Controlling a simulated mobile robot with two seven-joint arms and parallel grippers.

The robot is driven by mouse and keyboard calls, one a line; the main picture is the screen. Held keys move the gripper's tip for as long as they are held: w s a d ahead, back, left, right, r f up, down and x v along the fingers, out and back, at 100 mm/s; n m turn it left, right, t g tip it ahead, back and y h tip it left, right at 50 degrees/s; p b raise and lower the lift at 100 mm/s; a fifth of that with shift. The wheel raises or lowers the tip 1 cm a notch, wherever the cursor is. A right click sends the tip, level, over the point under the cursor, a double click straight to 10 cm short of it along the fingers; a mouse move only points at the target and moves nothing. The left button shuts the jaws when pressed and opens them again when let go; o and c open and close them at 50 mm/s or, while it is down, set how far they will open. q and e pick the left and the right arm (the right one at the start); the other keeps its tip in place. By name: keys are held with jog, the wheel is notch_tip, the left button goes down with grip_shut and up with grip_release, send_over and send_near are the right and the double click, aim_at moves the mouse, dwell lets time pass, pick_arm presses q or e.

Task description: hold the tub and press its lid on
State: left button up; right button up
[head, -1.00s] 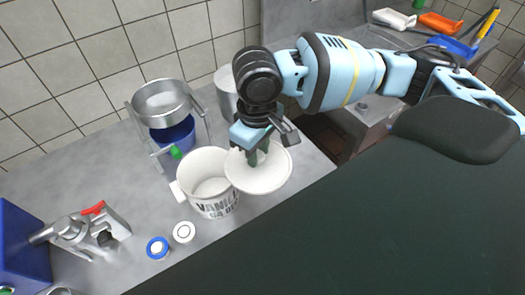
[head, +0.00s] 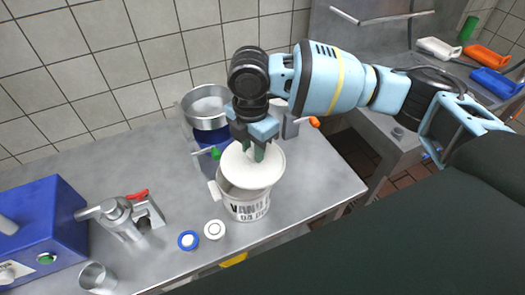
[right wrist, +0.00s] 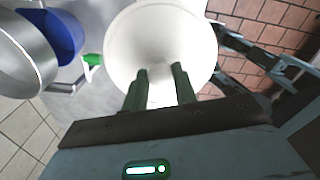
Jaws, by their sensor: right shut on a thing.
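The white tub (head: 245,207) with dark lettering stands upright on the grey counter in the head view. The round white lid (head: 240,170) is over its mouth, tilted, with a gap showing at the tub's left rim. My right gripper (head: 259,153) comes from above and is shut on the lid near its middle. In the right wrist view the lid (right wrist: 160,40) fills the space ahead of my green fingertips (right wrist: 159,85); the exact grip point is hard to see. My left gripper is not in view.
A steel pot with a blue bowl (head: 205,110) below it stands just behind the tub. Two small round caps (head: 188,240) lie in front. A metal dispenser (head: 125,218), blue box (head: 45,230) and steel cup (head: 97,277) are left. Counter right of the tub is clear.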

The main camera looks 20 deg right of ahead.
aim_at(243, 158)
jog(key=n, duration=0.2)
jog(key=w+a+r+n, duration=0.1)
jog(key=n, duration=0.1)
jog(key=shift+w+a, duration=0.1)
jog(key=shift+a, duration=0.1)
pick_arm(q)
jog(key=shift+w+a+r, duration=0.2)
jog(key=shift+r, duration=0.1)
pick_arm(e)
jog(key=shift+w+a+n, duration=0.15)
jog(key=shift+n, duration=0.5)
jog(key=shift+w+a+n, duration=0.1)
jog(key=shift+a+n, duration=0.05)
jog(key=shift+n, duration=0.5)
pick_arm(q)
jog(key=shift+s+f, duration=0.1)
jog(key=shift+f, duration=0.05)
pick_arm(e)
jog(key=shift+f, duration=0.2)
